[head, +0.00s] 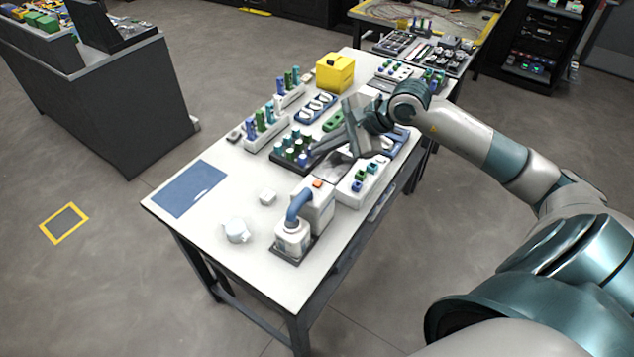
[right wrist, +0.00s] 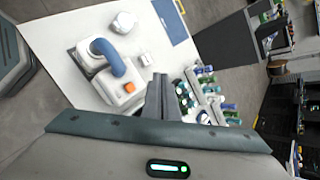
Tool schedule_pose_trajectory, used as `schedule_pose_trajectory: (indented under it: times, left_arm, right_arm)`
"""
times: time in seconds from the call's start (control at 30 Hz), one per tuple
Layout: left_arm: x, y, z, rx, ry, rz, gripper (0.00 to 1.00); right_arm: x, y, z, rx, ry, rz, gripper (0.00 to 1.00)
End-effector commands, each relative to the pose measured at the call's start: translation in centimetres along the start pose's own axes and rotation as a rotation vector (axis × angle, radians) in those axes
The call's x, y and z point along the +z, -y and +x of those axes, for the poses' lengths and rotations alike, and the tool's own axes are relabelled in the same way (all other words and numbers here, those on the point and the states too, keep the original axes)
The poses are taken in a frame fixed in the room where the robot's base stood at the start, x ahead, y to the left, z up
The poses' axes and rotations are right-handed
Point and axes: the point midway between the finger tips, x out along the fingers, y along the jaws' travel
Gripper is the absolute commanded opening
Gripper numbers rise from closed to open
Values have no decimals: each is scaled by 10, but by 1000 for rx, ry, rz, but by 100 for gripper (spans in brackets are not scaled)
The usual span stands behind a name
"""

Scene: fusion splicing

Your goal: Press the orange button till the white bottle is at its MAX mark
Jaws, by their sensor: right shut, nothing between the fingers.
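The white dispenser (head: 318,208) stands near the front edge of the table, with the orange button (head: 318,183) on its top. A blue spout (head: 299,204) curves from it down to the white bottle (head: 292,239), which stands upright on a dark base. The bottle's MAX mark and fill level cannot be made out. My right gripper (head: 317,151) is shut and empty, above the table beyond the button and apart from it. In the right wrist view the orange button (right wrist: 129,87) lies left of the shut fingertips (right wrist: 160,78). My left gripper is out of view.
A white jar (head: 236,231) and a small white block (head: 267,197) lie left of the dispenser, near a blue mat (head: 189,189). Racks of coloured caps (head: 294,148) and a yellow box (head: 335,72) stand farther back. The table's front left is mostly clear.

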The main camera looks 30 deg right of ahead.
Motion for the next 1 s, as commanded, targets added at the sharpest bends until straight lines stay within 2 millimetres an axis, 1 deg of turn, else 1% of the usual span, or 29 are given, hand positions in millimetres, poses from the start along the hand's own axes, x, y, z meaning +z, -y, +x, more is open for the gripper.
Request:
schedule_pose_trajectory:
  times: [0.27,0.53,0.57,0.6,0.8,1.0]
  left_arm:
    - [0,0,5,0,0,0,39]
    - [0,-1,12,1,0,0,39]
    - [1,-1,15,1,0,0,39]
    - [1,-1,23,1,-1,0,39]
    - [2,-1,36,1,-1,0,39]
    - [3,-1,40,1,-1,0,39]
  right_arm:
    - [-12,-13,17,1,1,3,0]
    - [-29,-29,40,1,0,3,0]
    - [-31,-32,43,1,1,2,0]
    - [-34,-35,48,0,0,0,0]
    - [-41,-41,56,-1,0,0,0]
    - [-42,-42,58,-1,1,0,0]
